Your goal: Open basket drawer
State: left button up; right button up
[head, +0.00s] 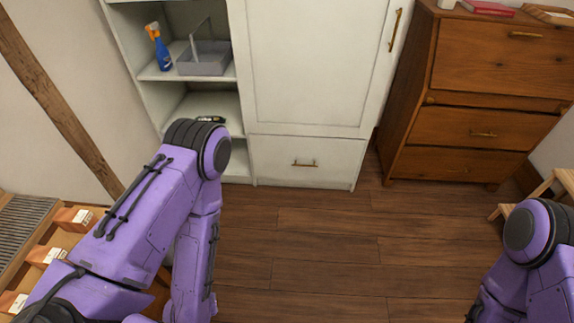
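A white cabinet (308,68) stands ahead of me with a wide drawer (306,174) at its bottom. The drawer front is flush with the cabinet and looks shut. It carries a small brass handle (304,163). No basket shows, and the pictures do not tell whether this is the drawer the task names. My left arm bends in front of the open shelves, and its forearm runs down out of the bottom edge. My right arm shows only at the lower right. Both grippers are out of view.
Open shelves at left hold a blue spray bottle (161,47) and a grey caddy (203,59). A brown wooden dresser (480,95) stands at right, near a wooden stool (540,195). A crate-like unit (40,258) is at lower left. The wooden floor (320,240) before the drawer is clear.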

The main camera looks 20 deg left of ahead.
aim_at(275, 157)
jog(key=u, duration=0.35)
jog(key=i, duration=1.4)
jog(key=z, duration=0.9)
